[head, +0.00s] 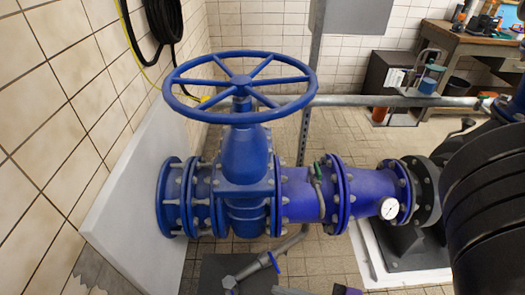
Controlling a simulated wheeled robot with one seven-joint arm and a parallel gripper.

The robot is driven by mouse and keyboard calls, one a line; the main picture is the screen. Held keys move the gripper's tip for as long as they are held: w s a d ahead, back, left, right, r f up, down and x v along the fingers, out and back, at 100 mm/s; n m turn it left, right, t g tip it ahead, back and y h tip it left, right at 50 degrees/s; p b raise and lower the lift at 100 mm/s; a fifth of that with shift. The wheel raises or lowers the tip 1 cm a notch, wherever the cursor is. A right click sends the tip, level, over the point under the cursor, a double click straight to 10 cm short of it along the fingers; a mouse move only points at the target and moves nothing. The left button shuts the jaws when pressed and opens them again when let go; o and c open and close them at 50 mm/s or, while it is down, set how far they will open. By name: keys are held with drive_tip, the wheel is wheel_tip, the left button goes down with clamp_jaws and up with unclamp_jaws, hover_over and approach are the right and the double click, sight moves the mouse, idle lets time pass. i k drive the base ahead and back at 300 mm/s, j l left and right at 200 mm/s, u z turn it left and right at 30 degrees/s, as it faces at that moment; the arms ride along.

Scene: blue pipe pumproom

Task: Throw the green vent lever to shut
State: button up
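The green vent lever (318,172) is small and sits on the upper front of the blue pipe (298,197), just right of the big gate valve. It appears to stand roughly upright, beside a thin grey vent fitting (320,200).
A large blue handwheel (240,84) overhangs the valve left of the lever. A white pressure gauge (389,208) is on the pipe to the right, near a big black ribbed body (490,195). A grey post (314,70) stands behind. Tiled floor shows in front of the pipe.

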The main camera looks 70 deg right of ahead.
sight(317, 173)
drive_tip(key=z, duration=1.55)
drive_tip(key=k+j+z, duration=0.1)
drive_tip(key=k, duration=0.25)
drive_tip(key=j, duration=0.1)
